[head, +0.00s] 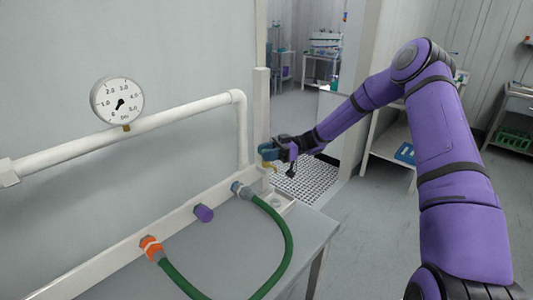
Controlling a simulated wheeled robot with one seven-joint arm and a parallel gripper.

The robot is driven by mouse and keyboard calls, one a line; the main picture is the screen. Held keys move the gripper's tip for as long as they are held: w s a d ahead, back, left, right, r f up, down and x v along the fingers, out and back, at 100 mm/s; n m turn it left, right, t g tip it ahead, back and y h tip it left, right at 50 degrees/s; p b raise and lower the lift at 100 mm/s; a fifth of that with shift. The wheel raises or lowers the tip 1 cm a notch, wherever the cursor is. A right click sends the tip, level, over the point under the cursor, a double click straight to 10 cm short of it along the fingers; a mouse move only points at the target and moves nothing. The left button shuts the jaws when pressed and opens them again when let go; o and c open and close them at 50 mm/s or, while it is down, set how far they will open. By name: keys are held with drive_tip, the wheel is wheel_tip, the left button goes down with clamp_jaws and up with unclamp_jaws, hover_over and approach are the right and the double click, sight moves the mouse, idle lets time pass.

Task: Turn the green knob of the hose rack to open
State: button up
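The hose rack is a long pale rail (175,222) along the wall, with a white upright post (262,110) at its far end. My gripper (273,152) is at the front of this post, reaching in from the right. A dark teal piece shows at its tip; I cannot tell whether it is the knob or part of the fingers. A small brass-coloured fitting (269,166) shows just below. No clearly green knob is visible; the gripper may hide it. Whether the fingers are closed is too small to tell.
A green hose (287,245) loops over the grey bench (225,250) between an orange coupling (151,247) and a grey one (241,190). A purple cap (203,213) is between them. A pressure gauge (117,100) stands on the white pipe (185,113). Open floor lies right of the bench.

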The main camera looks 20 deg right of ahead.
drive_tip(key=o, duration=0.4)
drive_tip(key=shift+c, duration=0.2)
drive_tip(key=shift+d, duration=0.1)
drive_tip(key=d, duration=1)
drive_tip(key=shift+w+d, duration=0.3)
drive_tip(key=shift+w, duration=0.15)
